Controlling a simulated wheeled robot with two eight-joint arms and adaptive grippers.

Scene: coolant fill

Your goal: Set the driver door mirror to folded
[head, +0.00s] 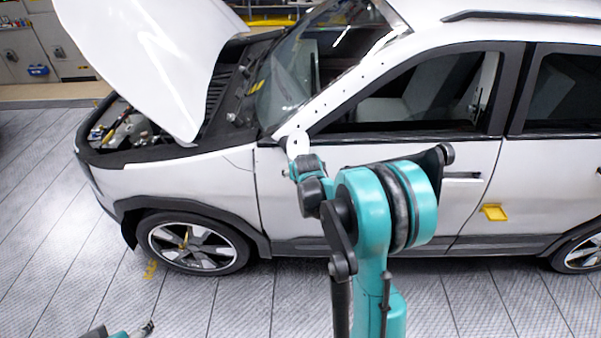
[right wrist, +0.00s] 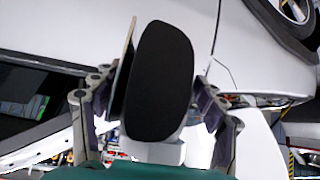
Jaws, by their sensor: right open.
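The driver door mirror (head: 298,144) shows in the head view as a small white shape at the front of the driver door, partly hidden by my right arm. In the right wrist view the mirror (right wrist: 163,68) is a large black oval with a pale base and a thin light-edged plate on its left. My right gripper (right wrist: 154,95) is open, with one finger on each side of the mirror. I cannot tell whether either finger touches it. In the head view its fingers are hidden. A teal part with a dark tip, probably my left gripper (head: 133,331), is cut off at the bottom left; its jaws are unclear.
The white car (head: 230,195) stands side-on with its bonnet (head: 145,55) raised. A yellow piece (head: 493,212) sits on the door's lower right. The patterned floor (head: 190,305) in front of the car is clear. Grey cabinets (head: 65,35) stand at the back left.

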